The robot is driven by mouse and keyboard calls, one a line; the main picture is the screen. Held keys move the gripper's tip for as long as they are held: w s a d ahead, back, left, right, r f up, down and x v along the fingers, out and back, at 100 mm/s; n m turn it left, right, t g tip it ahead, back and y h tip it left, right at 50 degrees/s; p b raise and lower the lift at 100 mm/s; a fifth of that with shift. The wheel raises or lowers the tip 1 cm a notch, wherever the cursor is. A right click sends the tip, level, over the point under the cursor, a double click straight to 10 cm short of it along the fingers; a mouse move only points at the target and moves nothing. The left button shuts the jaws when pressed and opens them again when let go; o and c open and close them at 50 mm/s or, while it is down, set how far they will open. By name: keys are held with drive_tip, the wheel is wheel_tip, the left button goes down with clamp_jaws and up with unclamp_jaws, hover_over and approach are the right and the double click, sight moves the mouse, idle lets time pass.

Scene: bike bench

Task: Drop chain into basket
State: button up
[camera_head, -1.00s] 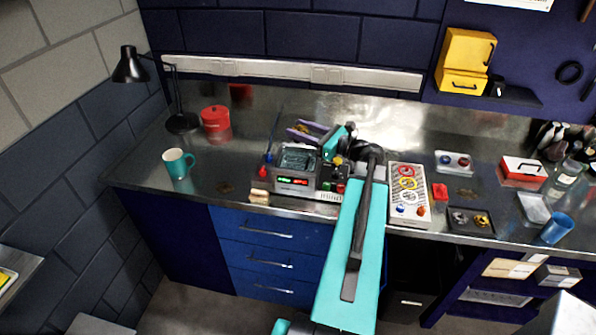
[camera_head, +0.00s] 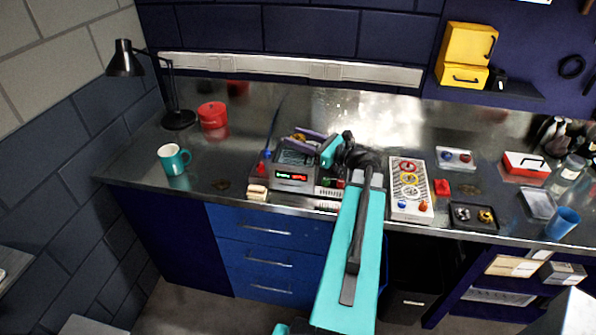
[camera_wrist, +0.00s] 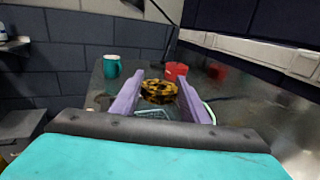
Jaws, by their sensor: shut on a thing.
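My gripper (camera_head: 297,140) has purple fingers, which also show in the wrist view (camera_wrist: 159,95). It is shut on the chain (camera_wrist: 158,91), a yellow-and-black bundle between the fingertips. In the head view only a small yellowish part of the chain (camera_head: 300,137) shows; the fingers hide the rest. The basket (camera_head: 297,158) looks like a wire frame in the top of a grey machine (camera_head: 291,178) with green and red displays. Part of a pale wire rim, likely the basket's (camera_wrist: 152,113), shows below the chain in the wrist view. The chain is above the basket; the exact gap is unclear.
A teal mug (camera_head: 174,159), a red tin (camera_head: 212,115) and a black lamp (camera_head: 125,60) stand to the left. A panel with colored rings (camera_head: 409,185) and a dark parts tray (camera_head: 473,217) lie to the right. The bench between mug and machine is mostly clear.

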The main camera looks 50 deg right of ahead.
drive_tip(key=shift+f, duration=0.2)
drive_tip(key=o, duration=1.2)
drive_tip(key=shift+s+d+b, duration=0.45)
drive_tip(key=shift+s+b, duration=0.35)
drive_tip(key=shift+s, duration=1.45)
drive_tip(key=shift+s+d+b, duration=0.45)
drive_tip(key=shift+s+b, duration=0.3)
drive_tip(key=shift+s, duration=1.55)
drive_tip(key=shift+s+d+b, duration=0.45)
drive_tip(key=shift+s+b, duration=0.35)
drive_tip(key=shift+s, duration=1.45)
